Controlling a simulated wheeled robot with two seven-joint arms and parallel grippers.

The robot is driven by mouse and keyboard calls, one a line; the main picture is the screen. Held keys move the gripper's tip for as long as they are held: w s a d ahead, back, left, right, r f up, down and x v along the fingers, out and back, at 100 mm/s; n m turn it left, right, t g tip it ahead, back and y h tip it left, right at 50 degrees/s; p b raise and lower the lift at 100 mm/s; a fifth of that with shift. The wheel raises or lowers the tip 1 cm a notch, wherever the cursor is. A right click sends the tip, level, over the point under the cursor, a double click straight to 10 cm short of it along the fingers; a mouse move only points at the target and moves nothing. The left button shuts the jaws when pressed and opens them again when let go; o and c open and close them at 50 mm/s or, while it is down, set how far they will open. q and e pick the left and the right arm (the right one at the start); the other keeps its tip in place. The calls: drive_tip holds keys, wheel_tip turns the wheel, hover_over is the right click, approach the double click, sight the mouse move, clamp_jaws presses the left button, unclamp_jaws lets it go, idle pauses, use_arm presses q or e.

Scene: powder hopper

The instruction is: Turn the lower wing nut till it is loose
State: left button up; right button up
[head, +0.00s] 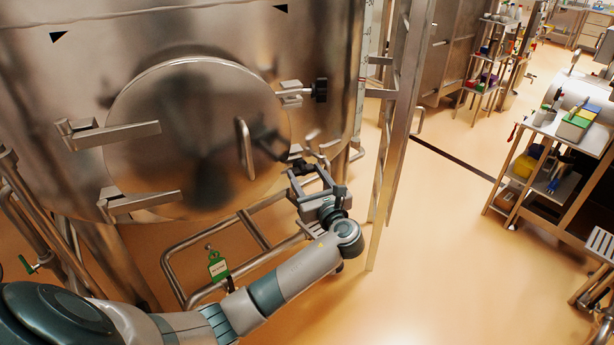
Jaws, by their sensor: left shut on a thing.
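The round hatch lid (185,135) sits shut against the steel hopper, with a bar handle (246,149) on its right part. The upper wing nut (320,90), a black knob on a metal swing bolt, stands at the lid's upper right edge. The lower wing nut (295,152) is at the lid's lower right edge, mostly hidden by my left gripper (299,168). My left gripper is shut on it, with the arm reaching up from below. My right gripper is not in view.
Two hinge arms (115,135) hold the lid on the left. A steel frame post (395,130) stands close right of my gripper. A tube rail (205,240) with a green tag (217,266) runs below. A loaded cart (550,165) stands at the right; the floor between is clear.

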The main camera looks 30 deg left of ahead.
use_arm(q)
drive_tip(key=n+b, duration=0.1)
drive_tip(key=n, duration=0.1)
drive_tip(key=n+b, duration=0.1)
drive_tip(key=shift+s+f+n, duration=0.1)
drive_tip(key=shift+f+n, duration=0.1)
drive_tip(key=shift+n, duration=0.2)
drive_tip(key=n+b, duration=0.3)
drive_tip(key=n, duration=0.1)
drive_tip(key=shift+a+f+n, duration=0.1)
drive_tip(key=shift+n, duration=0.2)
drive_tip(key=n+b, duration=0.4)
drive_tip(key=n, duration=0.1)
drive_tip(key=shift+s+f, duration=0.1)
drive_tip(key=shift+f, duration=0.05)
drive_tip(key=shift+n+b, duration=1.75)
drive_tip(key=shift+n, duration=0.25)
drive_tip(key=o, duration=1)
drive_tip(key=shift+o, duration=0.2)
drive_tip(key=shift+r, duration=0.2)
